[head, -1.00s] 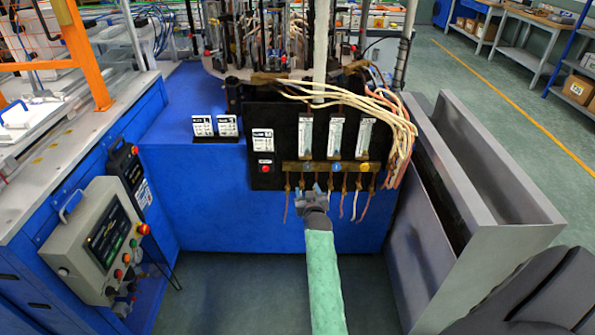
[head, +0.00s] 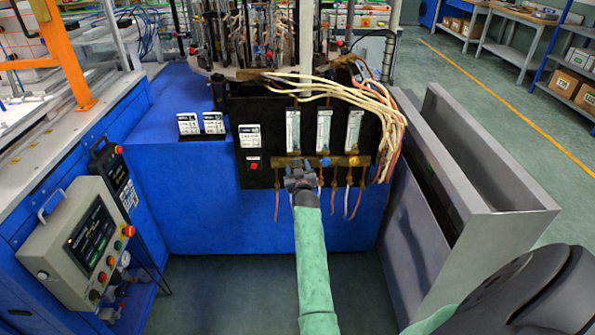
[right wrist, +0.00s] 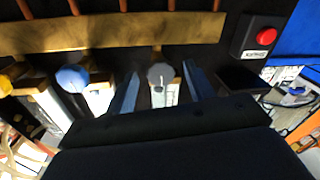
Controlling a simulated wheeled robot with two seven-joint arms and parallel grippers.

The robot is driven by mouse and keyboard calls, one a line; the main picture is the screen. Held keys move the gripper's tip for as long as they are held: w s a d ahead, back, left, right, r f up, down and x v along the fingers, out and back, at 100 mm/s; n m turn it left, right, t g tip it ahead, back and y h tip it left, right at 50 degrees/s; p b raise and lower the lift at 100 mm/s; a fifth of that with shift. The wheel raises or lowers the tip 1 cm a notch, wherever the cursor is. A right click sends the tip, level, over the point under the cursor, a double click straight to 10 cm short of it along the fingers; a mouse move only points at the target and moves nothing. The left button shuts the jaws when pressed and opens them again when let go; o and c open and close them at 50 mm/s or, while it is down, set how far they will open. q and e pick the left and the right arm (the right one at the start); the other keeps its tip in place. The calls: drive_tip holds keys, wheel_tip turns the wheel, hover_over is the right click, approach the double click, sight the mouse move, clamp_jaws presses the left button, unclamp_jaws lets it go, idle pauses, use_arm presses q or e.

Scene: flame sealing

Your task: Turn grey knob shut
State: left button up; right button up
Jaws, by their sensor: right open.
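The grey knob (right wrist: 160,74) is the end one of three knobs on a brass bar (right wrist: 100,32). In the right wrist view, which is upside down, it sits between the two fingers of my right gripper (right wrist: 161,88). The fingers are open, with a gap on either side of the knob. In the head view, my right gripper (head: 299,177) is up at the left part of the bar and covers the grey knob. The blue knob (head: 325,162) and yellow knob (head: 352,161) are to its right. My left gripper is not in view.
A red button (head: 254,166) is on the black panel left of the bar. Three flow meters (head: 324,130) stand above it, and thin hoses hang below. A grey metal bin (head: 470,190) stands to the right. A control box (head: 90,240) is at the left.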

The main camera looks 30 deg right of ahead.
drive_tip(key=shift+w+d, duration=0.1)
drive_tip(key=shift+w, duration=0.1)
drive_tip(key=c, duration=1)
drive_tip(key=shift+o, duration=0.2)
drive_tip(key=shift+m, duration=0.4)
drive_tip(key=o, duration=0.8)
drive_tip(key=shift+o, duration=0.8)
